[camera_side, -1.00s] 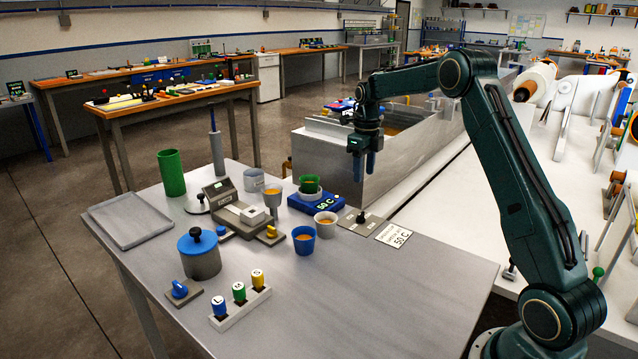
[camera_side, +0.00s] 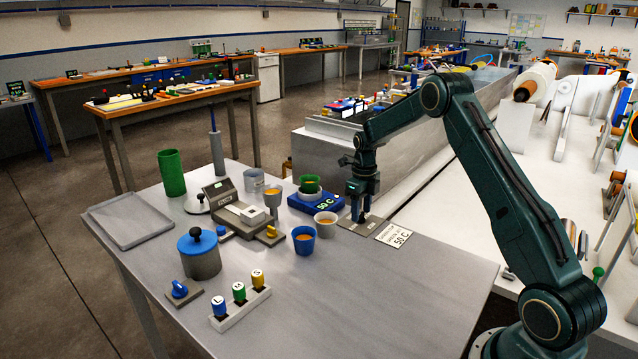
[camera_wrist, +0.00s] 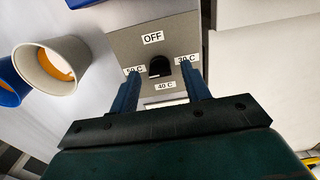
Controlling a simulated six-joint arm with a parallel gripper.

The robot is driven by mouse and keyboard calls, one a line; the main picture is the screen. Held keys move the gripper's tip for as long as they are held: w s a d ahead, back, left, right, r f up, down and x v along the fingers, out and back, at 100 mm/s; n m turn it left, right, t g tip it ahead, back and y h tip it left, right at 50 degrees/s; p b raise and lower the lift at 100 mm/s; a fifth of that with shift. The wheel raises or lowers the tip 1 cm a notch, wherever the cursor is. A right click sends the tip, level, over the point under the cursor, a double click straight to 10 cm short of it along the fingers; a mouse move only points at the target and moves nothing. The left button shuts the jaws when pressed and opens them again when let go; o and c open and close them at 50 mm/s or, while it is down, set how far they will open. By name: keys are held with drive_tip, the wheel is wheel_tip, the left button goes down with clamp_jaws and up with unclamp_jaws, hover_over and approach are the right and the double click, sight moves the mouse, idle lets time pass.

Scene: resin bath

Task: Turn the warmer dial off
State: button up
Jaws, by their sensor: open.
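The warmer dial is a small black knob (camera_wrist: 159,67) on a grey plate (camera_wrist: 125,42) with labels OFF, 30 C, 40 C and 50 C, in the wrist view. OFF is at the top of that picture and 40 C below the knob. Where the knob points is hard to tell. My gripper (camera_wrist: 162,82) is open, its two blue fingers on either side of the knob and apart from it as far as I see. In the side view my gripper (camera_side: 358,215) is low over the plate (camera_side: 346,226) and largely hides the knob. The blue warmer (camera_side: 318,205) reads 50 C.
A white cup (camera_side: 326,224) and a blue cup (camera_side: 303,241), both with orange contents, stand left of the plate. A green cup (camera_side: 310,184) sits on the warmer. A white 50 C card (camera_side: 393,235) lies right of the plate.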

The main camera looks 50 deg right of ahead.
drive_tip(key=shift+f, duration=0.3)
drive_tip(key=shift+c, duration=0.2)
drive_tip(key=c, duration=0.9)
drive_tip(key=shift+c, duration=0.2)
